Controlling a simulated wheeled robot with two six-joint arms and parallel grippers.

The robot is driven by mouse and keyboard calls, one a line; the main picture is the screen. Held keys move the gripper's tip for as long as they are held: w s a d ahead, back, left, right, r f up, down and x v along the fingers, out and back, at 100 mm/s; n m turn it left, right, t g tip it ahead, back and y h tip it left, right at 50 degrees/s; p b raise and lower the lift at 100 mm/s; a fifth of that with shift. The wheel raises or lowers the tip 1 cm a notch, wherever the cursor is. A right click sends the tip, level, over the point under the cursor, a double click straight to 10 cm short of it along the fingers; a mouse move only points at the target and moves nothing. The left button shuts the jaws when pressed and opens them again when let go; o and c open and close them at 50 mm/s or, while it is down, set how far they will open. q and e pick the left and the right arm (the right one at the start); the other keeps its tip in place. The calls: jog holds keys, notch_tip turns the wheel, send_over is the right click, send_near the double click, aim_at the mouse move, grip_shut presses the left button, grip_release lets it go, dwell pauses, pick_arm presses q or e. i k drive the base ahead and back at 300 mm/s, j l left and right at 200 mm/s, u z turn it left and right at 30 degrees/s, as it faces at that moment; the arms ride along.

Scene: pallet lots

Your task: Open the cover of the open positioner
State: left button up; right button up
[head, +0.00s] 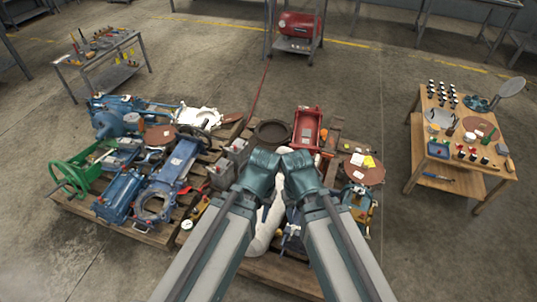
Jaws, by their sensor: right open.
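I cannot single out the open positioner or its cover for certain; the parts on the pallets are small and crowded. A blue and yellow device (358,203) lies at the right pallet's edge, partly behind my arm. A small blue box (438,149) stands on the wooden bench at right. My two arms reach up from the bottom centre and bend over the right pallet. My right gripper (291,236) is low between the arms, mostly hidden by them, open and apparently empty. My left gripper's fingers do not show.
The left pallet (142,236) holds blue valve bodies and a green handwheel (72,175). A red housing (307,130) and a dark ring (272,133) lie on the right pallet. A wooden bench (413,165) stands right, a metal table (70,68) back left. Floor between is clear.

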aim_at(226, 164)
jog(key=j+z, duration=0.35)
jog(key=j, duration=0.15)
jog(key=j+z, duration=0.35)
jog(key=j, duration=0.15)
jog(key=j+z, duration=0.3)
jog(key=j, duration=0.2)
